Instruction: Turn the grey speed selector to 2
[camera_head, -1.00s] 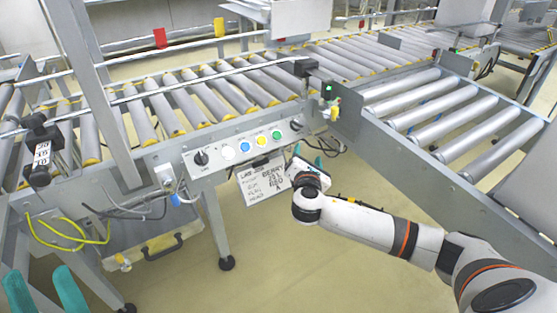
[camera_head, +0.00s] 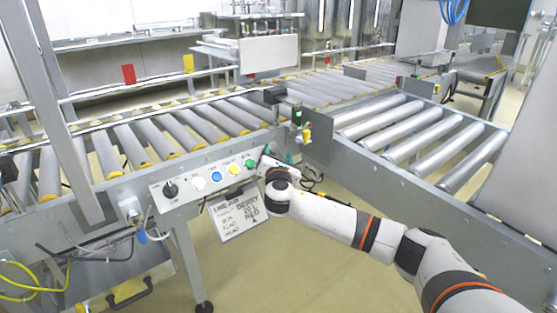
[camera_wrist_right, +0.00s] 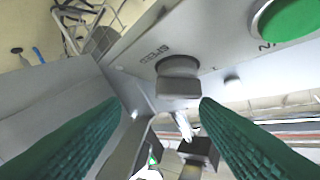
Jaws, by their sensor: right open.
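The grey speed selector (camera_wrist_right: 178,80) shows in the right wrist view as a short knob beside a label reading SPEED, on the panel face. It lies just past and between the two green fingertips of my right gripper (camera_wrist_right: 165,104), which is open. I see a gap between the fingers and the knob. In the head view my right gripper (camera_head: 277,157) is at the right end of the control panel (camera_head: 210,182), close to its face. There the selector is small and mostly hidden. My left gripper is out of the head view.
The panel also carries a black knob (camera_head: 171,189), a white button (camera_head: 198,182), a blue, a yellow and a green button (camera_head: 250,163). The green button (camera_wrist_right: 288,18) is near the knob in the wrist view. A written sign (camera_head: 237,215) hangs below the panel.

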